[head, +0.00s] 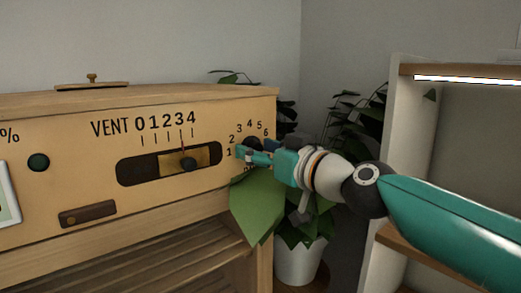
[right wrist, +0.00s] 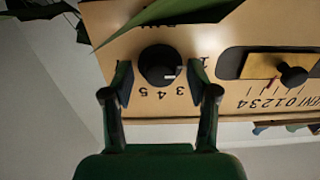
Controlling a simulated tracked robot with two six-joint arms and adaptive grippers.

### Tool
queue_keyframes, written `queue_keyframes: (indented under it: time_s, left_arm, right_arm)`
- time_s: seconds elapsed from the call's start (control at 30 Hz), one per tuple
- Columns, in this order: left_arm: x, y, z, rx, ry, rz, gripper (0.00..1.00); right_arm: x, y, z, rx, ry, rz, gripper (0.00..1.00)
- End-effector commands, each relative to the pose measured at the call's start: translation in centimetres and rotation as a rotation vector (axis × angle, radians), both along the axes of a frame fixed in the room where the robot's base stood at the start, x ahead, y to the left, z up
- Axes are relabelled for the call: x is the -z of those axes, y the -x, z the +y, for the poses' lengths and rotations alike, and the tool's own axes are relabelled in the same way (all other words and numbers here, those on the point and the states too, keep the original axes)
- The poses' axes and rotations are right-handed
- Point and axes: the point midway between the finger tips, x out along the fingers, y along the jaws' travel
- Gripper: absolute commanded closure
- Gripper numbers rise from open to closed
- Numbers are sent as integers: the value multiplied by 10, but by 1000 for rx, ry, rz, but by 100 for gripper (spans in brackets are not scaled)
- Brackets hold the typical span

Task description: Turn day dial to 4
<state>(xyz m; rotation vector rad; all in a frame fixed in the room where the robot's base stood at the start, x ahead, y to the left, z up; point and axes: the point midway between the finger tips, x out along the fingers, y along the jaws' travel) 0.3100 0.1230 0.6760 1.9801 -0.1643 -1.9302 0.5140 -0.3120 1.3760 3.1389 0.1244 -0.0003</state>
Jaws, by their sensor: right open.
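The day dial is a round black knob (right wrist: 160,62) on the wooden front panel, seen upside down in the right wrist view. Its short white mark points to the lower right there, towards the side where the 2 and 3 lie. The digits 3, 4 and 5 show below it; my finger hides part of the scale. My right gripper (right wrist: 160,80) is open, one finger on each side of the knob; I cannot tell whether they touch it. In the head view the dial (head: 252,143) is partly covered by my right gripper (head: 246,153). My left gripper is not in view.
Left of the dial is the VENT slider (head: 188,164), its knob near 3 to 4. A large green leaf (head: 257,207) hangs just below the dial, from a plant in a white pot (head: 298,264). A shelf unit (head: 400,120) stands at the right.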

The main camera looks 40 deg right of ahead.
Motion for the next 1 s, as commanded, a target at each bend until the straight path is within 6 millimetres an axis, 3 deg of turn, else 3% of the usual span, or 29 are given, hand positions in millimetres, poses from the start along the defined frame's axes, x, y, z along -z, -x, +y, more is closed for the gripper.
queue_keyframes:
  time_s: [0.07,0.43,0.77,1.0]
  left_arm:
    - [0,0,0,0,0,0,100]
    - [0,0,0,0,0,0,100]
    - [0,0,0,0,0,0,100]
    - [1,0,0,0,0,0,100]
  right_arm:
    - [0,0,0,0,0,0,41]
    - [0,0,0,-1,0,0,100]
    - [0,0,0,0,-30,2,100]
    - [0,0,0,0,-142,11,100]
